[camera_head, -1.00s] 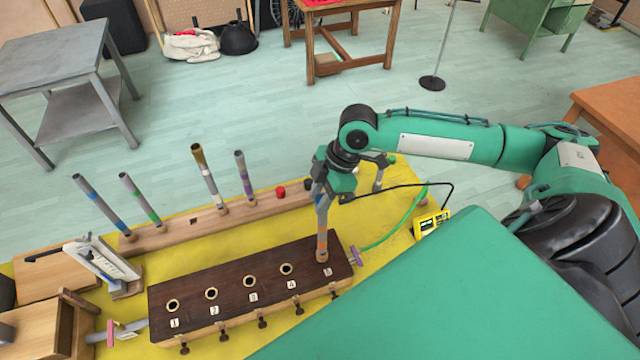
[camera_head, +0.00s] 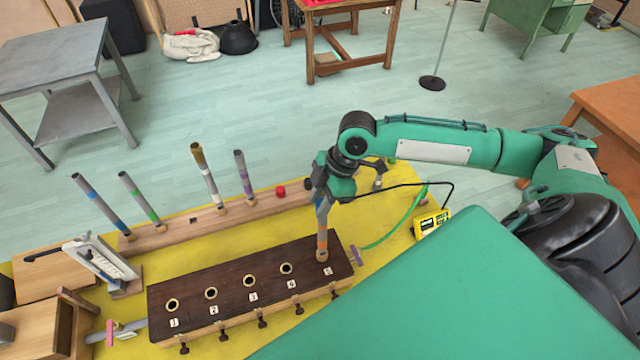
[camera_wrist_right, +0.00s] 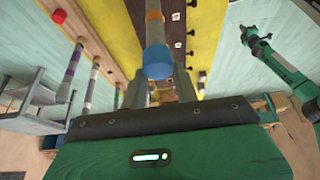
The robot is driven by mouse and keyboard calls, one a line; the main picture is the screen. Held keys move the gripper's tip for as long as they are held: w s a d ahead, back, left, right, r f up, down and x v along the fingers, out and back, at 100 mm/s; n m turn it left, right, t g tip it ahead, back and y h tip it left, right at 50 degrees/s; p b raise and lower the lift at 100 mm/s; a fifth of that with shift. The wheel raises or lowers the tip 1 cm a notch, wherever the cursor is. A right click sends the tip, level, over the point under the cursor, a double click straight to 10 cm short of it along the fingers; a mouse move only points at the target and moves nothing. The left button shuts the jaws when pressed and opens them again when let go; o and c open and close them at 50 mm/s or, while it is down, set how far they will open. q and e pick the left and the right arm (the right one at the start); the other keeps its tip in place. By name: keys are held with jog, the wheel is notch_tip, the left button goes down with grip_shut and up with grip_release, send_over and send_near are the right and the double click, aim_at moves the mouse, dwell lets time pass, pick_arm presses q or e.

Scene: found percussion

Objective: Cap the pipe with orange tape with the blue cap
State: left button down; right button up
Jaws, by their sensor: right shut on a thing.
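The pipe with orange tape (camera_head: 322,240) stands upright in the hole by label 5 of the dark wooden block (camera_head: 225,283). In the right wrist view the pipe (camera_wrist_right: 154,28) runs away from the camera, with its orange band farther off. The blue cap (camera_wrist_right: 157,62) covers the pipe's near end there. How far down it sits, I cannot tell. My right gripper (camera_head: 323,198) is at the pipe's top, shut on the blue cap; its fingers partly hide the cap in the head view. My left gripper (camera_wrist_right: 246,36) is small in the right wrist view, away from the block; its jaws are unclear.
A red cap (camera_head: 281,192) sits on the wooden rack (camera_head: 170,236) behind the block, where several taped pipes stand. A yellow meter (camera_head: 432,225) and green cable lie to the right. A mitre-like stand (camera_head: 103,265) is at the left. The block's other holes are empty.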

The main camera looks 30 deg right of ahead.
jog(key=shift+f, duration=0.55)
jog(key=o, duration=1)
jog(key=shift+o, duration=0.2)
jog(key=shift+d+r+b, duration=0.2)
jog(key=shift+r+b, duration=0.15)
jog(key=b+v, duration=0.4)
jog(key=v, duration=0.9)
